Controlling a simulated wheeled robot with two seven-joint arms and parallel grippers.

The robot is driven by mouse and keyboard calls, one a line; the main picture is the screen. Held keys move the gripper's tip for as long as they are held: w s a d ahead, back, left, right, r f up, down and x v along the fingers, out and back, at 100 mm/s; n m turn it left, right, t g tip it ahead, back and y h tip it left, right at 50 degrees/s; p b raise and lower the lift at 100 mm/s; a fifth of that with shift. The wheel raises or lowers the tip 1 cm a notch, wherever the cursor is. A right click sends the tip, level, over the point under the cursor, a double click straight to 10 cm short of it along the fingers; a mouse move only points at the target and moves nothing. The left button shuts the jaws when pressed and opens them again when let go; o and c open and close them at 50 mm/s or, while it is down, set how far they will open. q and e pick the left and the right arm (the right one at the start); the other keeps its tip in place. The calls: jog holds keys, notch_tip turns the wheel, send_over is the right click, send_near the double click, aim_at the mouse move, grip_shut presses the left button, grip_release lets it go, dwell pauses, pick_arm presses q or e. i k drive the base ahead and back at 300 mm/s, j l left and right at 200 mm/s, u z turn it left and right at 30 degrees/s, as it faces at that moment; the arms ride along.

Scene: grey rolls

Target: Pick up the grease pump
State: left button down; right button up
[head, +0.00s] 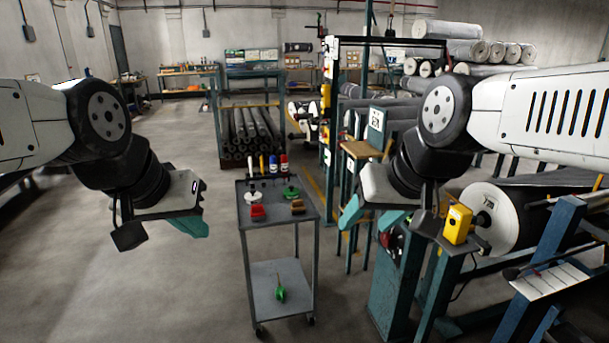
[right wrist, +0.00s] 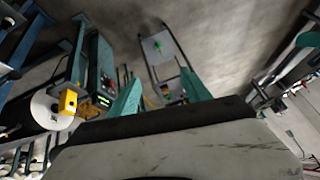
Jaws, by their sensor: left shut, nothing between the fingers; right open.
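A green object with a small upright tip (head: 279,292) lies on the lower shelf of the grey cart (head: 262,215). It may be the grease pump; I cannot tell for sure at this size. It also shows in the right wrist view (right wrist: 158,46). My left gripper (head: 190,227) is shut and empty, in the air left of the cart. My right gripper (head: 372,214) is open and empty, in the air right of the cart; its two teal fingers show apart in the right wrist view (right wrist: 162,94). Both grippers are apart from the green object.
The cart's top holds several marker-like bottles (head: 272,164), a white roll (head: 253,197), a red item (head: 258,211), a green item (head: 291,191) and a brown block (head: 297,206). A machine with a yellow box (head: 457,224) and large roll stands right. The floor left is clear.

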aim_at(284, 157)
jog(key=z, duration=1.55)
jog(key=i+j, duration=0.1)
jog(key=i, duration=0.35)
jog(key=i+j, duration=0.15)
jog(key=i, duration=0.3)
jog(key=i+j+z, duration=0.1)
jog(key=i, duration=0.35)
jog(key=u, duration=2.05)
jog(key=i+j+z, duration=0.1)
jog(key=z, duration=0.3)
jog(key=j+z, duration=0.4)
jog(key=i+l, duration=0.05)
jog(key=l, duration=0.05)
